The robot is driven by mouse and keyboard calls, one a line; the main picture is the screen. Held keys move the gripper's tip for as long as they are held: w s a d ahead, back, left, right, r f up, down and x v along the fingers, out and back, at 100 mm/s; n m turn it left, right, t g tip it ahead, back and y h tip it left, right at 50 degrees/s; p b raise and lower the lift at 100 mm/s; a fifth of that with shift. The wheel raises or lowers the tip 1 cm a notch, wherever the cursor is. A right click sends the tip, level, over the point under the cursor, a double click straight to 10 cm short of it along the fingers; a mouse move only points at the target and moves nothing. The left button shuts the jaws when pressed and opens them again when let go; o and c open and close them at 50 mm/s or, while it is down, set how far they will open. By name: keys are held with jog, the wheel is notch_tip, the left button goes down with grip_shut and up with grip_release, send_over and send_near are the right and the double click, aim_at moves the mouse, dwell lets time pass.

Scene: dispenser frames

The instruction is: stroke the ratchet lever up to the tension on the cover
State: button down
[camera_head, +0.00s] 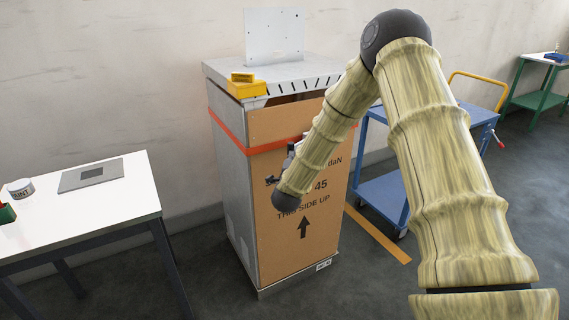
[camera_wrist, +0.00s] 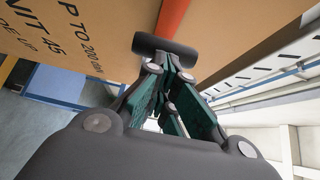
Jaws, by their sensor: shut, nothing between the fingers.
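A brown cardboard cover (camera_head: 300,240) is on the front of a tall grey cabinet. It reads "THIS SIDE UP", "45" and "daN". An orange strap (camera_head: 275,146) runs across its upper part; it also shows in the wrist view (camera_wrist: 172,15). A dark rounded bar (camera_wrist: 165,47), which looks like the ratchet lever's handle, lies across the strap just beyond my fingertips. My gripper (camera_wrist: 171,73) is shut and empty, with teal finger pads, close to the bar; I cannot tell whether they touch. In the head view my arm hides the ratchet and most of my gripper.
A yellow block (camera_head: 246,87) and an upright pale plate (camera_head: 274,36) are on the cabinet top. A white table (camera_head: 90,205) stands left, a blue trolley (camera_head: 385,190) right behind my arm. Floor is clear between table and cabinet.

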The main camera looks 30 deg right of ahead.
jog(key=shift+w+a+b, duration=0.25)
jog(key=shift+w+b, duration=0.05)
jog(key=shift+w, duration=0.35)
jog(key=shift+a, duration=0.1)
jog(key=s+d+b+v, duration=0.1)
jog(key=d+b+v, duration=0.1)
jog(key=v, duration=1.1)
jog(key=shift+s, duration=0.2)
jog(key=shift+d+f+b, duration=0.1)
jog(key=shift+b, duration=0.25)
dwell(1.2)
